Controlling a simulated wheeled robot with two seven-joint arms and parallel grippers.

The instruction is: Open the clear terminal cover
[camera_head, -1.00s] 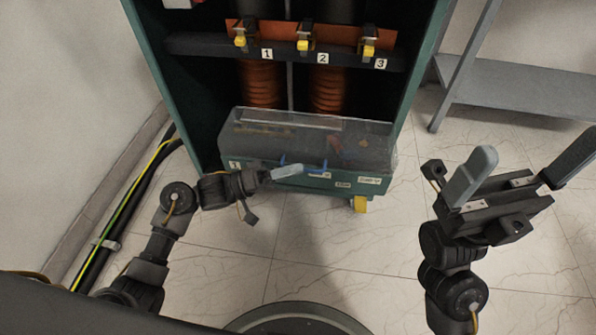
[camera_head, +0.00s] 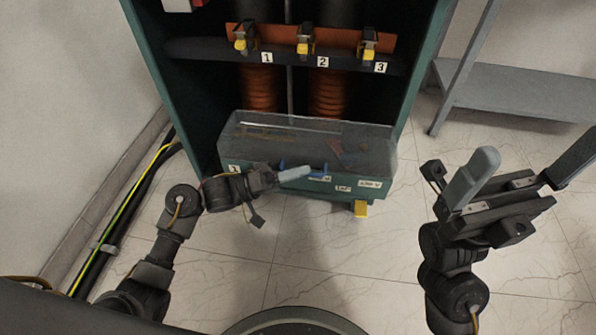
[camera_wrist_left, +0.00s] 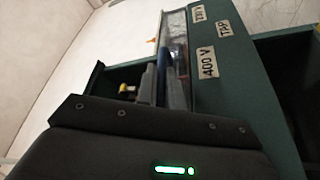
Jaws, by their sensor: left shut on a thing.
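The clear terminal cover (camera_head: 300,130) lies over the terminal box at the bottom of the green cabinet and looks down. It has a blue handle (camera_head: 318,167) on its front edge, partly hidden by my finger. My left gripper (camera_head: 303,171) is at this front edge, its jaws shut on the blue handle. In the left wrist view the blue handle (camera_wrist_left: 163,58) shows just beyond the grey finger (camera_wrist_left: 147,85). The exact grip is partly hidden. My right gripper (camera_head: 540,143) is open and empty at the right, well away from the cover.
The green cabinet (camera_head: 418,75) stands ahead, with bushings and yellow-tipped terminals numbered 1 to 3 above the cover. Cables (camera_head: 128,205) run along the left wall. A grey shelf (camera_head: 520,90) stands at right. The floor between my arms is clear.

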